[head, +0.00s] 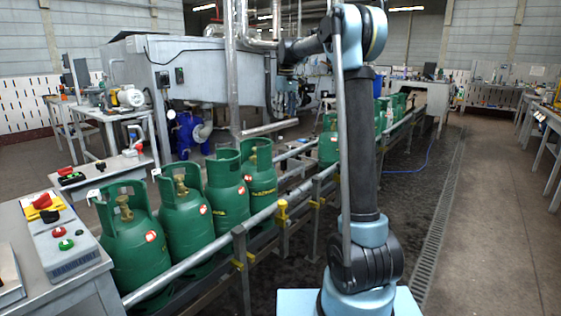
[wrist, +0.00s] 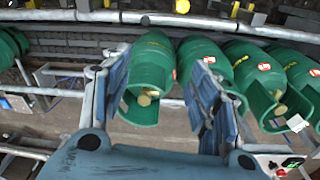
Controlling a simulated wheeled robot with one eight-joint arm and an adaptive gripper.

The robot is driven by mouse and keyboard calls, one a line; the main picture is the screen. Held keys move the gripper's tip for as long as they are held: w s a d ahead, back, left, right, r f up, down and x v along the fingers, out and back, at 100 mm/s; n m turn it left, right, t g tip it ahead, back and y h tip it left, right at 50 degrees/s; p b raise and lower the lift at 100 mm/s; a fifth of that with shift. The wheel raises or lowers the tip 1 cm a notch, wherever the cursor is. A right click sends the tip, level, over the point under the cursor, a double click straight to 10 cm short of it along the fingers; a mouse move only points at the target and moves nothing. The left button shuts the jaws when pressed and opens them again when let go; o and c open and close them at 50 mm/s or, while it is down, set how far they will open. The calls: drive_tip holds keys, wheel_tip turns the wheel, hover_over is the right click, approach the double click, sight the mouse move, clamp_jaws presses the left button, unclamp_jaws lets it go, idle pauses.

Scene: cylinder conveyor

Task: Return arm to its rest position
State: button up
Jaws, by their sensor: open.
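My arm rises at the centre right of the head view, bends at the top and reaches left and away. My gripper (wrist: 160,68) shows in the wrist view with its two blue-grey fingers spread wide apart and nothing held. In the head view the arm's far end is small and partly lost against the grey machine. A green gas cylinder (wrist: 150,66) appears in the gap between the fingers in the wrist view, beyond them and apparently untouched. More green cylinders (wrist: 250,75) stand to its right.
Several green cylinders (head: 185,222) stand in a row on the railed conveyor (head: 269,213), with others farther along. A control panel (head: 62,240) is at the front left. A grey machine (head: 190,72) stands behind. The floor at right (head: 490,230) is clear.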

drive_tip(key=s+d+f+m, duration=0.15)
drive_tip(key=s+d, duration=0.25)
drive_tip(key=s, duration=0.5)
drive_tip(key=s+d+f+m, duration=0.15)
drive_tip(key=s+d, duration=0.25)
drive_tip(key=s, duration=0.4)
drive_tip(key=s+d+f+m, duration=0.15)
drive_tip(key=s+d, duration=0.25)
drive_tip(key=s, duration=0.5)
drive_tip(key=s+d+f+m, duration=0.2)
drive_tip(key=s+f, duration=0.9)
drive_tip(key=s, duration=0.1)
drive_tip(key=s+d+f+m+t, duration=0.1)
drive_tip(key=s+d+f, duration=0.2)
drive_tip(key=s+f, duration=0.8)
drive_tip(key=shift+s+m, duration=0.35)
drive_tip(key=shift+s, duration=0.2)
drive_tip(key=shift+f, duration=0.1)
